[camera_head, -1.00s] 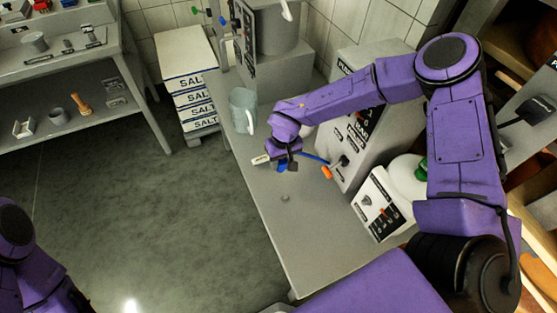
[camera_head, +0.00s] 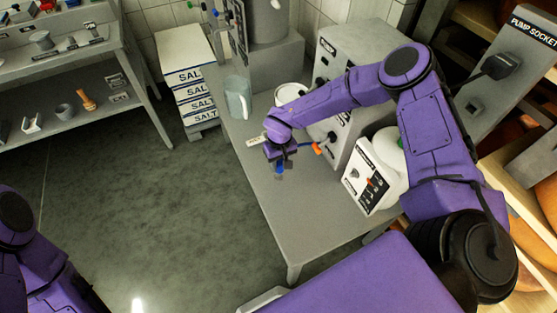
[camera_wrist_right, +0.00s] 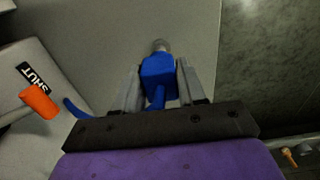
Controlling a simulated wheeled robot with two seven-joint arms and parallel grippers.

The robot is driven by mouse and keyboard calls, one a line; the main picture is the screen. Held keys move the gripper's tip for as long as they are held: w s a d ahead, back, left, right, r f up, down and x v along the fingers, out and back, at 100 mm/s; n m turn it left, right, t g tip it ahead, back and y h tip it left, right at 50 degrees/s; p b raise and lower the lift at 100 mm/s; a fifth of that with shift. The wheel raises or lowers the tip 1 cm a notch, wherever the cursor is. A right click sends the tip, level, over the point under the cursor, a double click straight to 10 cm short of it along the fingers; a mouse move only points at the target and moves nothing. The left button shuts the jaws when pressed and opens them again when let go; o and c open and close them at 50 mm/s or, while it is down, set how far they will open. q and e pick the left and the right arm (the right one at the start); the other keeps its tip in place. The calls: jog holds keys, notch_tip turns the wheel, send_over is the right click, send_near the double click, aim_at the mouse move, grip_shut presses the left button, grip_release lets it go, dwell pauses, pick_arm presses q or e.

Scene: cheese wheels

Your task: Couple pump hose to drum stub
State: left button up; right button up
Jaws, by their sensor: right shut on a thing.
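My right gripper (camera_head: 280,168) is over the grey bench top, pointing down. In the right wrist view its two fingers (camera_wrist_right: 160,85) are shut on a blue hose end (camera_wrist_right: 158,72). A small grey round piece (camera_wrist_right: 161,45) shows just beyond the blue end; I cannot tell whether it belongs to it. A length of blue hose (camera_wrist_right: 75,108) shows at the left, near an orange lever (camera_wrist_right: 40,101). A large grey cylinder (camera_head: 275,25) stands at the back; I see no clear drum stub on it. My left gripper is out of view.
A grey cabinet (camera_head: 345,50) and a white-fronted labelled box (camera_head: 368,180) stand on the bench's right side. A pale jug (camera_head: 238,98) stands toward the back. Stacked salt boxes (camera_head: 186,75) are left of the bench. The bench front (camera_head: 300,225) is clear.

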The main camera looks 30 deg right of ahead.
aim_at(278, 165)
jog(key=f, duration=0.1)
jog(key=w+f+b, duration=0.1)
jog(key=f, duration=0.1)
jog(key=shift+w+f, duration=0.1)
jog(key=shift+w, duration=0.05)
jog(key=shift+s+r, duration=0.3)
jog(key=shift+r, duration=0.05)
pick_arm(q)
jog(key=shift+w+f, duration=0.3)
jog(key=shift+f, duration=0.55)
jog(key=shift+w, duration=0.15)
pick_arm(e)
jog(key=shift+w+f, duration=0.1)
jog(key=shift+f, duration=0.05)
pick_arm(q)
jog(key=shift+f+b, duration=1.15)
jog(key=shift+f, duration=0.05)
pick_arm(e)
jog(key=shift+f, duration=1.6)
jog(key=o, duration=1.2)
jog(key=shift+r, duration=0.1)
jog(key=shift+o, duration=0.2)
